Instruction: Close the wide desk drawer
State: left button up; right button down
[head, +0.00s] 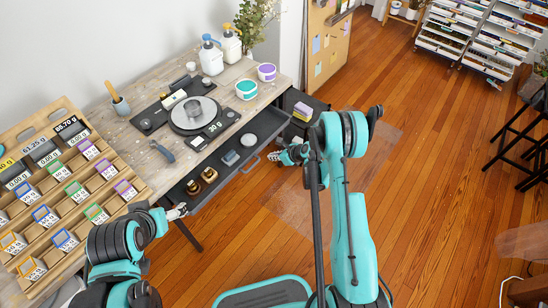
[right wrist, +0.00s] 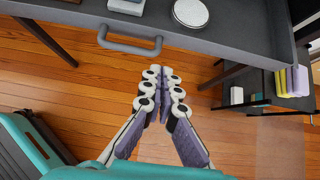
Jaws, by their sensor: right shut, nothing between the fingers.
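The wide desk drawer (head: 268,124) is dark grey and pulled out from under the wooden desk. Brass round pieces, a small grey box and a round tin lie in it. Its grey bar handle (right wrist: 130,42) shows at the top left of the right wrist view. My right gripper (head: 277,157) is shut and empty, just in front of the drawer's front and apart from it. In the right wrist view the fingertips (right wrist: 163,72) are right of the handle and do not touch it. My left gripper (head: 182,211) is by the drawer's near left corner; its jaw opening is too small to tell.
The desk top (head: 130,125) holds a scale (head: 195,114), pump bottles, two tubs and pliers. A slotted wooden rack (head: 60,190) stands at left. A dark shelf unit (head: 310,108) stands beyond the drawer's right end. Wooden floor in front is clear.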

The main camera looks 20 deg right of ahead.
jog(key=w+a+f+b, duration=0.1)
jog(key=w, duration=0.1)
jog(key=w+a+f+b, duration=0.1)
jog(key=w+a+f, duration=0.1)
jog(key=w+a+f+b, duration=0.1)
jog(key=w, duration=0.1)
jog(key=shift+a+f, duration=0.15)
jog(key=shift+w+a, duration=0.2)
jog(key=shift+w, duration=0.1)
